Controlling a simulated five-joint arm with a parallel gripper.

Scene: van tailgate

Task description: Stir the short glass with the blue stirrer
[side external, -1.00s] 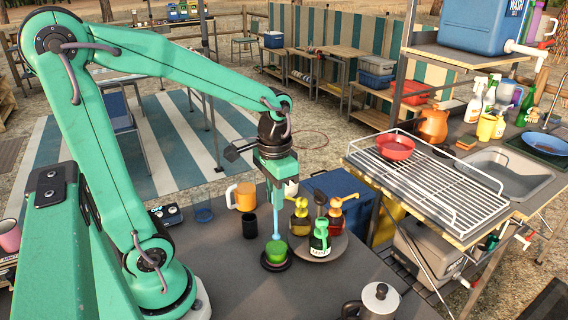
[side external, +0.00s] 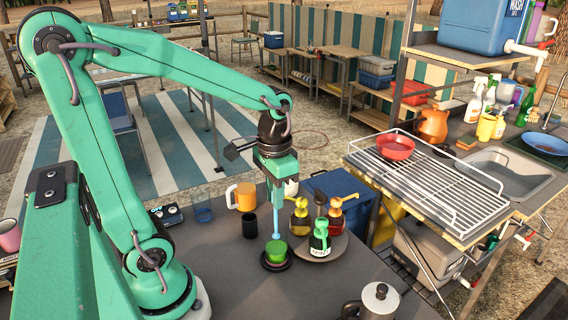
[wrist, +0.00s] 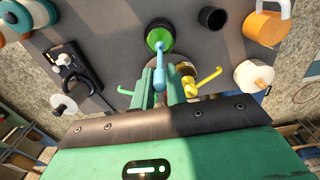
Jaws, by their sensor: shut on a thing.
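The short glass (side external: 276,252) looks green and stands upright on a dark round coaster (side external: 276,266) on the grey tabletop. It also shows in the wrist view (wrist: 159,37), beyond the stirrer. My gripper (side external: 277,202) points down above the glass and is shut on the blue stirrer (side external: 276,222). The stirrer hangs roughly upright, and its lower end meets the green glass; its tip is hidden. In the wrist view the stirrer (wrist: 160,74) sits between the green fingers.
A round tray (side external: 335,250) with several pump bottles stands close to the right of the glass. A black cup (side external: 249,226) and an orange mug (side external: 243,196) stand behind it. A metal pot (side external: 378,300) is at the front right. Bare tabletop lies in front.

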